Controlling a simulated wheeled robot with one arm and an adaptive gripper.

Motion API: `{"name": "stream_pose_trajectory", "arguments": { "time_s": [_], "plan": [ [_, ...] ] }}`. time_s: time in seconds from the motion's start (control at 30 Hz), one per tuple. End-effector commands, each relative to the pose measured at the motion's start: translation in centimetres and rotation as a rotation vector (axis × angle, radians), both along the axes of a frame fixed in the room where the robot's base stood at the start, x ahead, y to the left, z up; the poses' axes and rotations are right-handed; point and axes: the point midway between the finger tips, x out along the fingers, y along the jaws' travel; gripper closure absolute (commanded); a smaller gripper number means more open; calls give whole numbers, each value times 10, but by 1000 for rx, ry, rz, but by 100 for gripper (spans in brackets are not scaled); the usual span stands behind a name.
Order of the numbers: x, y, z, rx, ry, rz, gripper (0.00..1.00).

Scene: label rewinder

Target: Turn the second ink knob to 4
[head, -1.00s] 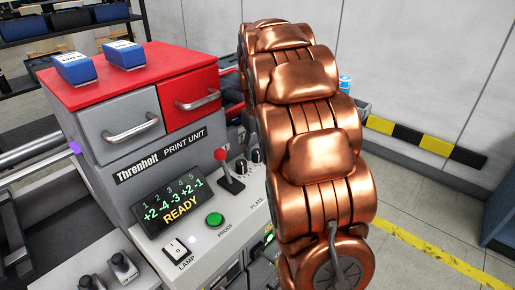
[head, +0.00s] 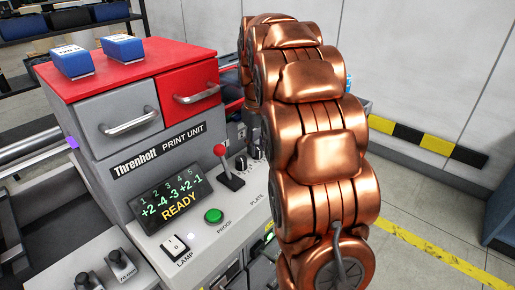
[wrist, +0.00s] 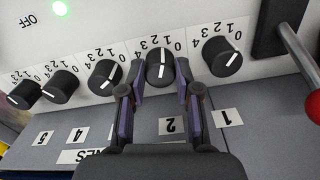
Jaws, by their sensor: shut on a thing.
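The second ink knob (wrist: 161,66) is black with a white line and stands at the middle top of the wrist view, above the "2" label (wrist: 171,126). My gripper (wrist: 160,84) has one finger on each side of it and is shut on it. The knob's white line runs nearly straight up and down in the picture, near the middle of its printed 0 to 4 scale. In the head view my copper arm hides the gripper and most of the knob row. The display (head: 170,198) shows "+2 -4 -3 +2 -1" under 1 to 5, and READY.
The first knob (wrist: 222,57) is close on the right, the third knob (wrist: 104,76) close on the left, with more knobs beyond. A red-tipped lever (head: 225,165) stands beside the row. A green button (head: 213,215) and lamp switch (head: 174,246) are nearer.

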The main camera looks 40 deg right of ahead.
Motion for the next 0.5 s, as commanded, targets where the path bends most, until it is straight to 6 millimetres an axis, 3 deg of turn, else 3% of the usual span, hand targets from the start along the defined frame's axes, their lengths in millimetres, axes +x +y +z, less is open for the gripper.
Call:
{"name": "stream_pose_trajectory", "arguments": {
  "time_s": [0.5],
  "plan": [
    [1, 0, -1, -2, -4, 475, 100]
  ]
}}
